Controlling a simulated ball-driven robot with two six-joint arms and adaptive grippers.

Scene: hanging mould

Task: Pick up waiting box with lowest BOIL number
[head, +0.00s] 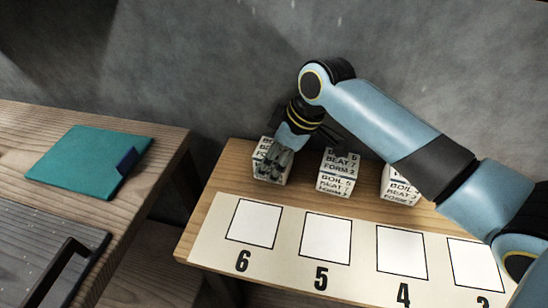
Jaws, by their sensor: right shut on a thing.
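Three white boxes with printed text stand in a row at the back of the right table. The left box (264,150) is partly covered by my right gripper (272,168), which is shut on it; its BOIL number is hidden. The middle box (337,172) reads BOIL 5, BEAT 7, FORM 2. The right box (398,187) shows BOIL and BEAT, but my arm covers part of it and its numbers are hard to read. My left gripper is not in view.
A pale strip (289,218) with outlined empty squares numbered 6, 5, 4 and 3 lies along the front of the right table (198,219). On the left table, a teal folder (80,163) and a dark tray with a black handle (50,240) lie apart. A grey wall stands close behind.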

